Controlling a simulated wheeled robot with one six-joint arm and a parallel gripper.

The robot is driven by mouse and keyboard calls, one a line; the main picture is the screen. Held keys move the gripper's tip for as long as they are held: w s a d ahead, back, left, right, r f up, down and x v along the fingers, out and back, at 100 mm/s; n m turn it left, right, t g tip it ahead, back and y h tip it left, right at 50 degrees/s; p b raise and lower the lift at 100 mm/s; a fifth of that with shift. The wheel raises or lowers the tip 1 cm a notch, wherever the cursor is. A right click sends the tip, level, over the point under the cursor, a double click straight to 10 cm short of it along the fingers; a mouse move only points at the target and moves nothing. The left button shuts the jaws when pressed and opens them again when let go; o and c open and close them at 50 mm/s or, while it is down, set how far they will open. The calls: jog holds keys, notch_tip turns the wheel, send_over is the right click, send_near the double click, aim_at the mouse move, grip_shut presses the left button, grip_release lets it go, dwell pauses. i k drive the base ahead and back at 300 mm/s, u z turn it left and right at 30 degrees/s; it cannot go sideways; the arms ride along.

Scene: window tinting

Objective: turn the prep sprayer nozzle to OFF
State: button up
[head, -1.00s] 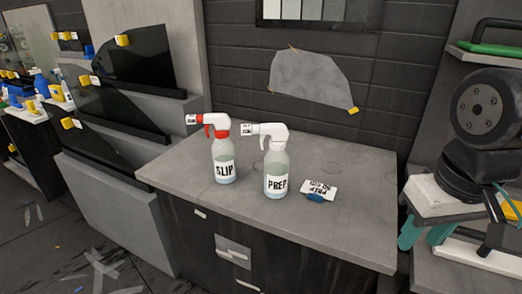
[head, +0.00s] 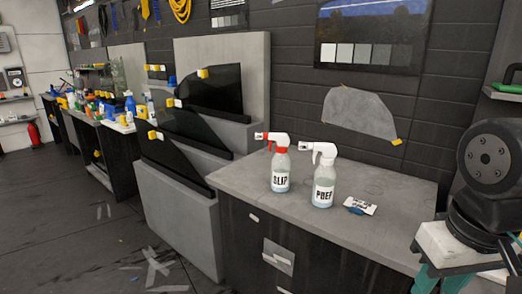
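The prep sprayer (head: 323,185) stands upright on the grey counter. It is a clear bottle with a white spray head and a label reading PREP. Its nozzle (head: 304,146) points left, and its marking is too small to read. The slip sprayer (head: 281,172), with a red and white head, stands upright just left of it. The gripper's fingers do not show in this view. A dark round arm link of mine (head: 490,155) shows at the right edge, well right of the sprayers.
A small white card with a blue piece (head: 361,206) lies on the counter (head: 240,178) right of the prep sprayer. Dark film panels (head: 205,120) lean on a grey stepped stand to the left. Open floor (head: 60,210) lies at the left, with tape scraps.

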aim_at(302, 146)
jog(key=u, duration=1.55)
jog(key=i, duration=1)
jog(key=z, duration=1.45)
jog(key=k, duration=1.15)
jog(key=u, duration=0.9)
jog(key=i, duration=0.75)
jog(key=z, duration=0.6)
jog(key=i, duration=0.6)
jog(key=z, duration=0.6)
